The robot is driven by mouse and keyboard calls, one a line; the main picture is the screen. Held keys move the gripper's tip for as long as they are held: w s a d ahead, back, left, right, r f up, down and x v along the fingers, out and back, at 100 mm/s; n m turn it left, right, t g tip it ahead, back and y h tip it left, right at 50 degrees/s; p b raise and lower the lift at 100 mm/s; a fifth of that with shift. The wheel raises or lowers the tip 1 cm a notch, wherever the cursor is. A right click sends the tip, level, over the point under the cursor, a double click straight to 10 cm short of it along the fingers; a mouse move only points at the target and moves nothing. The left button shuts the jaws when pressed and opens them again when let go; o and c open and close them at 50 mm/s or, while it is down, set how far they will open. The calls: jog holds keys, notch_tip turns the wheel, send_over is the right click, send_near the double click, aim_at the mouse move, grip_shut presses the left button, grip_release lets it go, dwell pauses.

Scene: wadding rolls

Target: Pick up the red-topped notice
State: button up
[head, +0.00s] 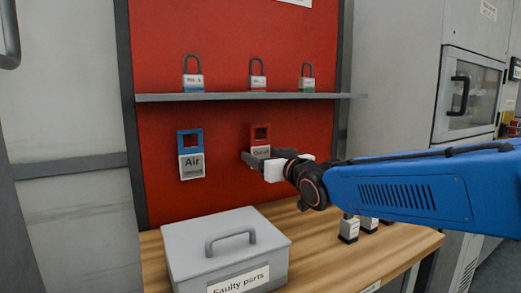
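The red-topped notice (260,134) is upright in front of the red board, under the shelf. It has a red top with a square opening and a pale lower part with dark lettering. My gripper (256,160) is at its lower part, reaching in from the right and covering some of the label. Whether the fingers touch the notice, or are open or shut on it, I cannot tell at this size.
A blue-topped notice (190,154) marked "Air" hangs to the left. A grey shelf (230,97) above holds three padlocks. A grey "Faulty parts" box (190,246) with a handle stands on the wooden bench (335,262). Small dark-based items (349,229) stand under my arm.

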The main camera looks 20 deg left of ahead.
jog(key=c, duration=1)
jog(key=shift+r, duration=0.1)
